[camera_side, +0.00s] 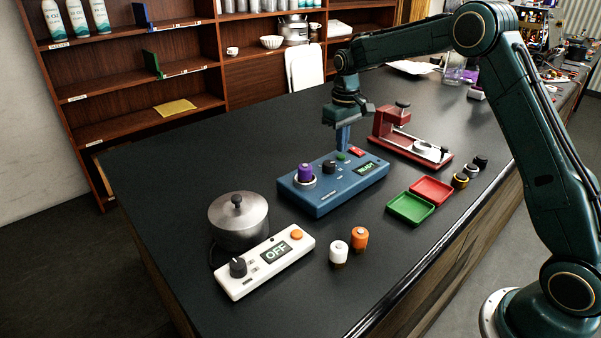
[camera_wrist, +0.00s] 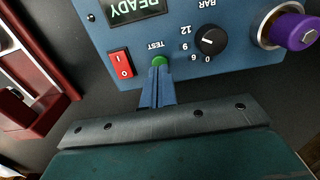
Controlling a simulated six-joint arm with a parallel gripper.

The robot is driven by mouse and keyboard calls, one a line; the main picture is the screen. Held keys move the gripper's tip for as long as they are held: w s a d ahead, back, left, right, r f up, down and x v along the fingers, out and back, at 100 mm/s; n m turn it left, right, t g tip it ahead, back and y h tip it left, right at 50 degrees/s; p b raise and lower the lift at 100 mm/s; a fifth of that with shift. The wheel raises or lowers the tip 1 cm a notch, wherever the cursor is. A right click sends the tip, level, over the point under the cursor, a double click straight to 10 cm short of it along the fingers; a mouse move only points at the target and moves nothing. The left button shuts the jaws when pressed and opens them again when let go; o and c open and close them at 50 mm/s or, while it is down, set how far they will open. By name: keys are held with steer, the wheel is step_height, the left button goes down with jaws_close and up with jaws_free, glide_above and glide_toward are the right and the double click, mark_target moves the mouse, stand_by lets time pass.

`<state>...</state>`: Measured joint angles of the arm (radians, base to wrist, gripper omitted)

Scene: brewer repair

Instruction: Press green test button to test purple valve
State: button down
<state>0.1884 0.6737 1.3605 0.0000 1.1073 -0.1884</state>
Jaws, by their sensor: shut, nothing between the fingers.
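The blue test box (camera_side: 333,198) stands on the dark table, with its screen reading READY. The purple valve (camera_side: 305,172) sits upright in the round metal socket at the box's left; it also shows at the right of the wrist view (camera_wrist: 294,29). The green test button (camera_wrist: 160,62), marked TEST, lies between the red switch (camera_wrist: 121,64) and the black dial (camera_wrist: 210,41). My gripper (camera_wrist: 158,76) is shut and empty, its fingertips at the near edge of the green button. I cannot tell whether they touch it. In the side view the green button (camera_side: 342,156) is beside my fingers.
A red clamp stand (camera_side: 407,138) is close behind the box. Red (camera_side: 432,190) and green (camera_side: 409,208) trays lie to the right. A white controller reading OFF (camera_side: 265,262), a metal pot (camera_side: 238,222), and white (camera_side: 339,251) and orange (camera_side: 360,238) valves stand in front.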

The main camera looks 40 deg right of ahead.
mark_target(341, 156)
steer(key=shift+f, duration=1)
stand_by(1.1)
steer(key=shift+r, duration=2.25)
steer(key=shift+r, duration=0.15)
steer(key=shift+r, duration=2.85)
steer(key=shift+r, duration=0.1)
